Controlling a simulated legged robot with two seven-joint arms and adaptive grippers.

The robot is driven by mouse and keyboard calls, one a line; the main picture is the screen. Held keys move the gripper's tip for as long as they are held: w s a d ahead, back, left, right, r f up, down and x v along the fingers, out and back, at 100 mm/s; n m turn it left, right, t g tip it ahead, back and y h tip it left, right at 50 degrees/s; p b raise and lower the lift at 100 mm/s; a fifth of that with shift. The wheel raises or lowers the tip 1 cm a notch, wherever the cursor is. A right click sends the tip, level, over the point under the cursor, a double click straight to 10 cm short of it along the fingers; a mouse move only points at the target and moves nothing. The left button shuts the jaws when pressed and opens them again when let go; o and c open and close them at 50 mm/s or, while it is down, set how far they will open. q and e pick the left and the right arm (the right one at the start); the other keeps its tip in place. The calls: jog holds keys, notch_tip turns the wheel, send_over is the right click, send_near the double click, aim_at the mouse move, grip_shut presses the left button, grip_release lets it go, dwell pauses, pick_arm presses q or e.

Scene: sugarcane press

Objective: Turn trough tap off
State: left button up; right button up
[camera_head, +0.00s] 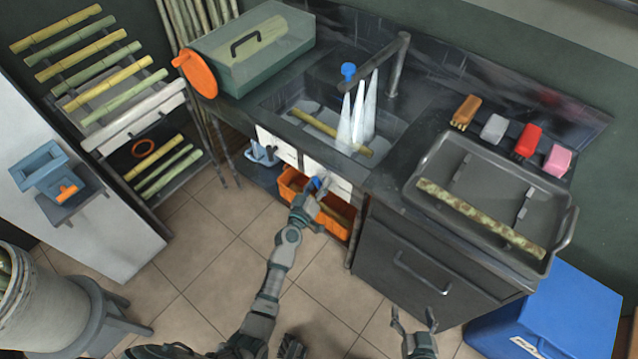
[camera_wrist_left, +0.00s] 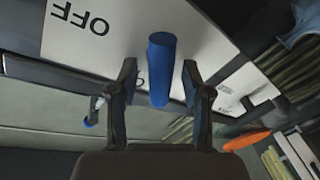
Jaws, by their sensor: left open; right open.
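A blue tap handle (camera_head: 317,183) sticks out from the white panel (camera_head: 340,184) on the front of the sink counter. In the left wrist view the blue handle (camera_wrist_left: 161,68) stands between my two open fingers, with gaps visible on both sides. The white panel there carries the word OFF (camera_wrist_left: 82,18), seen upside down. My left gripper (camera_head: 312,196) is at the handle, open around it and not clamped. My right gripper (camera_head: 413,322) is open and empty, low in front of the drawer cabinet. White water streams (camera_head: 358,115) fall from the spout into the sink.
The sink trough (camera_head: 385,135) holds a cane stick (camera_head: 325,130). An orange crate (camera_head: 335,222) sits below the panel. A grey tray (camera_head: 440,165) with a spotted cane and several brushes are on the counter at right. A blue cooler (camera_head: 560,310) stands on the floor. Floor space lies in front.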

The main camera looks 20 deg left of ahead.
pick_arm(q)
grip_shut()
